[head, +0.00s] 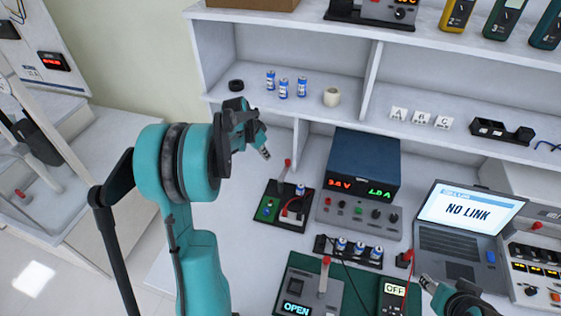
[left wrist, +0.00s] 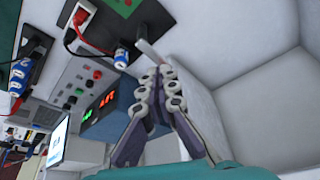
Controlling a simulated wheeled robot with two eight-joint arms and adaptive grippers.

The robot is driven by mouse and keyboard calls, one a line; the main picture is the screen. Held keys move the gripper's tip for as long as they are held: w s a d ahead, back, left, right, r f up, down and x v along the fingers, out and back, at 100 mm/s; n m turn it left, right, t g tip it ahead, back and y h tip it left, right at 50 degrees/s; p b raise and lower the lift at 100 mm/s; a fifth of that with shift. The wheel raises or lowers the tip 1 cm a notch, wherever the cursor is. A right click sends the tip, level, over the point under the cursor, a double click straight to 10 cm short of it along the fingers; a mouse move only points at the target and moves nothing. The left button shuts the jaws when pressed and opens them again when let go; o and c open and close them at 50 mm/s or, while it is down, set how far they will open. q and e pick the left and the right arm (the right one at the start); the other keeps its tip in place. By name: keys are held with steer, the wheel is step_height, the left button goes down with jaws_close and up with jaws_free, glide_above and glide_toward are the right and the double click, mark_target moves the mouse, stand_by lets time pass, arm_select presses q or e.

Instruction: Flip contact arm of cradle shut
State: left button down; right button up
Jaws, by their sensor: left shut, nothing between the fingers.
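The cradle (head: 268,212) is a dark board with a green panel on the bench, left of the power supply. A blue-and-white battery (head: 300,190) sits on it. Its contact arm (head: 284,178) is a grey lever with a red tip and stands raised. My left gripper (head: 264,152) is shut and empty, above and left of the red tip. In the left wrist view the fingers (left wrist: 166,75) are together, with the grey contact arm (left wrist: 150,52) just beyond them; I cannot tell whether they touch. My right gripper (head: 428,284) is at the bottom right, partly cut off.
The power supply (head: 362,170) stands right of the cradle. A battery holder (head: 322,247) and a box reading OPEN (head: 296,308), with a red-tipped lever, are in front. A shelf (head: 315,110) with small batteries overhangs the bench behind. A laptop (head: 463,215) is at the right.

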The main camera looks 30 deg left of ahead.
arm_select(q)
steer(key=shift+f, duration=0.1)
steer(key=b, duration=0.4)
glide_above(285, 169)
steer(key=s+a, duration=0.1)
step_height(285, 169, down, 9)
steer(key=shift+a+f, duration=0.15)
